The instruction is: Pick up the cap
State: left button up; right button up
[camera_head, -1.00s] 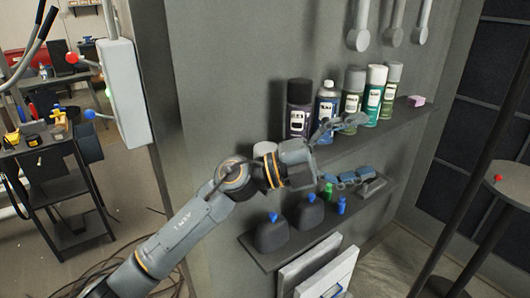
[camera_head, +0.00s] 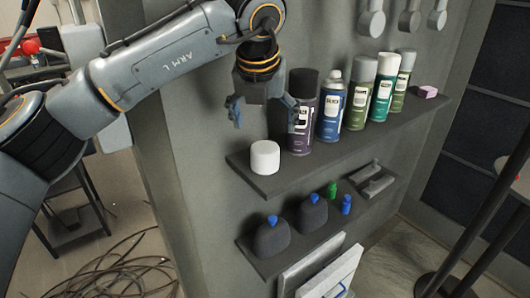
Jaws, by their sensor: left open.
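The cap (camera_head: 265,158) is a short white cylinder standing at the left end of the upper shelf (camera_head: 350,147). My left gripper (camera_head: 263,112) hangs above and just behind or over the cap, pointing down, with its fingers spread apart and nothing between them. One finger is left of the cap and the other overlaps the dark purple can (camera_head: 303,118) in the picture; I cannot tell if it touches the can. The cap is fully visible below the gripper. My right gripper is not in view.
Several spray cans stand right of the cap, including a blue one (camera_head: 330,110) and a teal one (camera_head: 382,88). The lower shelf (camera_head: 300,248) holds two dark bottles (camera_head: 271,238) and small bottles. Cables (camera_head: 120,265) lie on the floor.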

aim_at(265, 148)
pick_arm(q)
jog(key=x, duration=0.4)
jog(key=shift+w+f+p, duration=0.2)
jog(key=shift+f+p, duration=0.2)
jog(key=p+x, duration=0.1)
jog(key=x, duration=0.2)
jog(key=shift+w+a+f, duration=0.15)
jog(key=shift+f, duration=0.15)
jog(key=shift+w+f, duration=0.2)
jog(key=shift+f, duration=0.25)
jog(key=c, duration=0.8)
